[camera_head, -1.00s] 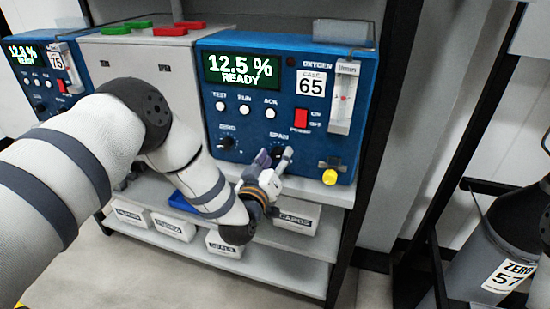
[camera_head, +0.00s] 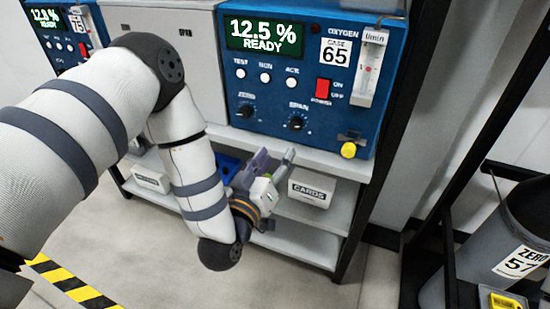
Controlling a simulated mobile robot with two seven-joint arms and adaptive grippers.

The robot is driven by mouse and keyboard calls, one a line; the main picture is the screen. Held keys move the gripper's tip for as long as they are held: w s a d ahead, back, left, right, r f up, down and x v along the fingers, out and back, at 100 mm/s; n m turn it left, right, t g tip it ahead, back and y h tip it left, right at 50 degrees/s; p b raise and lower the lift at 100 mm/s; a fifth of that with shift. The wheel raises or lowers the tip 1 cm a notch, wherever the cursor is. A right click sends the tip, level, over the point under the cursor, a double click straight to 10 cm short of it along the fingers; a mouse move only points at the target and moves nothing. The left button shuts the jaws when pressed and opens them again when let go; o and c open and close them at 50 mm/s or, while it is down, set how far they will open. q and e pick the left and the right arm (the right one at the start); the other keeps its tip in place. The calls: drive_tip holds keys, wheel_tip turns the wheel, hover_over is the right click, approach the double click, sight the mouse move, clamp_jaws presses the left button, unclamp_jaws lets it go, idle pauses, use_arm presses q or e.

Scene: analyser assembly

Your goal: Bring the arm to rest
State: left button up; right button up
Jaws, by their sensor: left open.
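My left arm (camera_head: 195,175) comes in from the left and bends down in front of the bench. My left gripper (camera_head: 270,160) is open and empty, with its fingers pointing up just below the front of the blue oxygen analyser (camera_head: 275,88). The gripper is apart from the knobs. The analyser display reads 12.5 % READY, and its case label reads 65. My right gripper is not in view.
The shelf edge (camera_head: 330,172) runs close behind the gripper. A white CARDS box (camera_head: 312,188) and a blue bin (camera_head: 229,166) sit on the shelf below. A grey ZERO 57 cylinder (camera_head: 490,245) stands at the right. The floor in front is clear, with yellow-black tape (camera_head: 70,282).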

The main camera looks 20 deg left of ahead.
use_arm(q)
drive_tip(key=s+f+m+g+h, duration=0.1)
drive_tip(key=s+f+m+g, duration=0.2)
drive_tip(key=s+f+g, duration=1.15)
drive_tip(key=s+a+f+m+g, duration=0.1)
drive_tip(key=s+a+f+g, duration=0.1)
drive_tip(key=s, duration=1.1)
drive_tip(key=s+a+f+g+y, duration=0.1)
drive_tip(key=s+a+f+g, duration=0.2)
drive_tip(key=s, duration=1)
drive_tip(key=shift+f+m+g+y, duration=0.3)
drive_tip(key=shift+f+m+g, duration=0.1)
drive_tip(key=shift+f, duration=0.25)
drive_tip(key=shift+w, duration=0.1)
idle(1.7)
